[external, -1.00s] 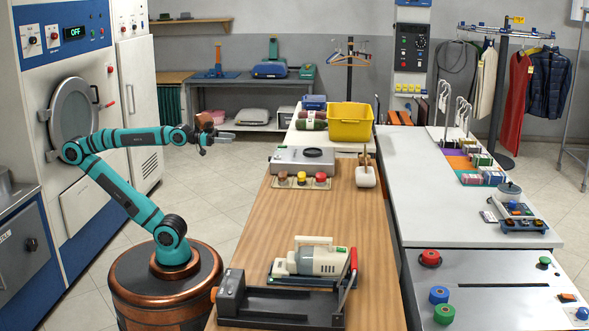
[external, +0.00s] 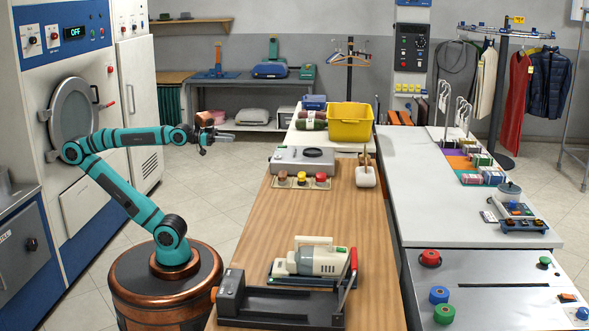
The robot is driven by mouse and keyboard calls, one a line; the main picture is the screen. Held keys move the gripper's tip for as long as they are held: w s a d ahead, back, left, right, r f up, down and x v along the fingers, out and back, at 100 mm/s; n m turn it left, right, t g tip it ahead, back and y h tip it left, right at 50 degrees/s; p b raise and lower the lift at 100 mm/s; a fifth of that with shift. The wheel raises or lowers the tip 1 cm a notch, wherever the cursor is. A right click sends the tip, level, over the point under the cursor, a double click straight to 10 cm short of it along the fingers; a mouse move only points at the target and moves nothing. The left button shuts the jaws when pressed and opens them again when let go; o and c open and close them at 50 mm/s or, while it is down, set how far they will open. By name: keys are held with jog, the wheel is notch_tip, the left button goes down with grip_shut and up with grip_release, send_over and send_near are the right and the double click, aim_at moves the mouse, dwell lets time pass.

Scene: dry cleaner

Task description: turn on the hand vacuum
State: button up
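The hand vacuum (external: 318,261) is cream and grey with a green top and a small dark-red mark on its body. It lies on its side near the front of the wooden counter (external: 249,237), on or just behind a dark base. Its switch is too small to make out. My gripper (external: 214,143) is in the air to the left of the counter's far part, well away from the vacuum. Its fingers look parted with nothing between them.
A black tray-like device (external: 270,305) with a red-tipped lever (external: 353,262) stands in front of the vacuum. Behind are a row of colored knobs (external: 302,180), a grey box (external: 302,160) and a white container (external: 366,177). The counter's middle is clear.

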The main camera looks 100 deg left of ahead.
jog(key=shift+w+d+r, duration=0.1)
jog(key=shift+w+r, duration=0.05)
jog(key=shift+w, duration=0.2)
jog(key=c, duration=0.4)
jog(key=w+d+r+m+g, duration=0.1)
jog(key=w, duration=0.3)
jog(key=w+d+r+m+g+h, duration=0.1)
jog(key=w+d+r, duration=0.1)
jog(key=w, duration=0.3)
jog(key=w+d+r+m+g+h, duration=0.1)
jog(key=w+d, duration=0.1)
jog(key=w, duration=0.2)
jog(key=shift+w+r+g, duration=0.25)
jog(key=shift+r+g, duration=0.1)
jog(key=shift+g, duration=0.05)
grip_shut()
jog(key=w+d+m+g+h, duration=0.35)
jog(key=w+d, duration=0.55)
jog(key=w, duration=0.5)
jog(key=w+d+f+m+g+h, duration=0.1)
jog(key=w+d+f+m+g, duration=0.2)
jog(key=w+d, duration=0.4)
jog(key=w+d+f+m+g+h, duration=0.1)
jog(key=w+d+f+m+g, duration=0.3)
jog(key=w+d, duration=0.3)
jog(key=w+d+f+m+g+h, duration=0.1)
jog(key=w+d+f+m+g, duration=0.3)
jog(key=d, duration=0.9)
jog(key=w, duration=0.3)
jog(key=shift+w, duration=0.2)
